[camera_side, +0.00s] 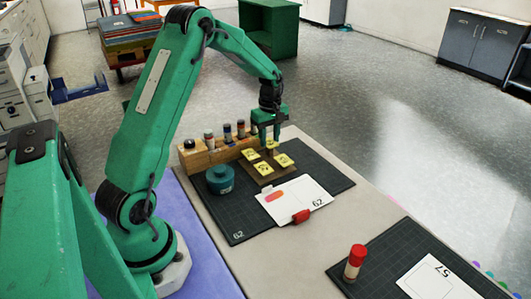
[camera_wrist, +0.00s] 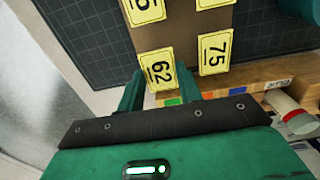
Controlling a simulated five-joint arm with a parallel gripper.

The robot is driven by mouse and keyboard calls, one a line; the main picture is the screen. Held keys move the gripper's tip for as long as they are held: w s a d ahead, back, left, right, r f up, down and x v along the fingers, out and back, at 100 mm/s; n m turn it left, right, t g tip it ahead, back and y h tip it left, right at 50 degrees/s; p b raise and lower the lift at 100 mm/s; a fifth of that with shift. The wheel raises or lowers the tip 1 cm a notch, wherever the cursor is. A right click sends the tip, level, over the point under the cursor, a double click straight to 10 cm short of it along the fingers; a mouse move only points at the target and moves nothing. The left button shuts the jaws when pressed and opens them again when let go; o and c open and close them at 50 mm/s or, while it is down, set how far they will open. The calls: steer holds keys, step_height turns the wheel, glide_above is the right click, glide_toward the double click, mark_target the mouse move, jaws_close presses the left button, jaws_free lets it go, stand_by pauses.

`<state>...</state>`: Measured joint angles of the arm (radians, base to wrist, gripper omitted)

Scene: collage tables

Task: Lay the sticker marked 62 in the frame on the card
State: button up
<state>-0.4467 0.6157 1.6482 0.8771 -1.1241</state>
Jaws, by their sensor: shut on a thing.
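The yellow sticker marked 62 (camera_wrist: 155,68) is at the edge of the brown board (camera_wrist: 187,42), between the fingers of my gripper (camera_wrist: 160,84) in the wrist view. My gripper (camera_side: 268,136) is shut on it, low over the board's far edge in the side view; any gap beneath the sticker cannot be told. The white card (camera_side: 312,190) lies on a dark mat (camera_side: 325,172) in front of the board. The frame's outline is too small to make out.
Other yellow stickers lie on the board, one marked 75 (camera_wrist: 215,52). A wooden rack (camera_side: 205,154) with bottles and a teal pot (camera_side: 220,179) stand left of the board. A second mat holds a card marked 57 (camera_side: 437,279) and a red-capped tube (camera_side: 355,262).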

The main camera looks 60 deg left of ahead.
mark_target(273, 144)
steer(key=shift+r, duration=1.65)
steer(key=shift+d, duration=0.1)
steer(key=shift+w+d+m, duration=0.15)
steer(key=shift+d+m, duration=0.35)
steer(key=shift+d, duration=0.05)
steer(key=d+m, duration=0.4)
steer(key=d, duration=0.1)
steer(key=d+m, duration=0.3)
steer(key=shift+w+d+f, duration=0.1)
steer(key=shift+w+f, duration=0.15)
steer(key=shift+w, duration=0.15)
steer(key=d+m, duration=0.5)
steer(key=s+d+m, duration=0.1)
steer(key=d+m, duration=0.2)
steer(key=shift+d+f, duration=0.25)
steer(key=shift+s+d+m, duration=0.15)
steer(key=shift+d+m, duration=0.8)
steer(key=shift+m, duration=0.15)
steer(key=shift+f, duration=0.25)
steer(key=shift+f, duration=2.2)
